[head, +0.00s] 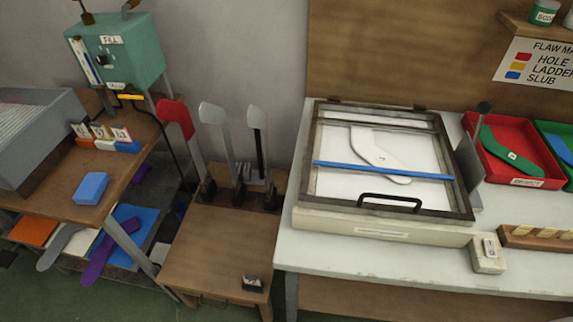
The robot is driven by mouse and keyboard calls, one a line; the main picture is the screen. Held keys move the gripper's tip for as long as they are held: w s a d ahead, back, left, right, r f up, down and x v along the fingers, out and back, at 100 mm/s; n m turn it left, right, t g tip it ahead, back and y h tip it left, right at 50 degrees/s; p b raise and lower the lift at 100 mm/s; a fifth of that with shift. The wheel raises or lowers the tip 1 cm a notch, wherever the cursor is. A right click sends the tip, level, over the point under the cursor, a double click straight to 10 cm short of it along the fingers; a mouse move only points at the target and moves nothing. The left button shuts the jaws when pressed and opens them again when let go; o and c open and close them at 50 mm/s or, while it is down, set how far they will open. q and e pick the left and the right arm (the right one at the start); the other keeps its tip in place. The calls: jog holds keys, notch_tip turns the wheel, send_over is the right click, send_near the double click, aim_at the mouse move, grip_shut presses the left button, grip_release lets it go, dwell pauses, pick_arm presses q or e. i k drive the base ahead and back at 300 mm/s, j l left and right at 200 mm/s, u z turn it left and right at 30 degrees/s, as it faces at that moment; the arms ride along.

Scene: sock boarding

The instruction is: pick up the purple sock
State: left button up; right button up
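The purple sock (97,262) lies at the lower left on the low shelf under the brown table. It slants from upper right to lower left, over a blue bin or sheet (142,220), and its lower end reaches the front edge. A grey sock (58,245) lies to its left in a similar way. A table leg stands close to the purple sock's upper right. Neither of my grippers shows in the head view.
The brown table (60,205) above the shelf holds a blue block (91,188) and a grey machine (35,130). A low wooden stand (215,250) with upright boards is to the right. A white bench (330,262) carries a framed panel. Green floor shows in front.

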aim_at(95, 267)
jog(key=u, duration=1.45)
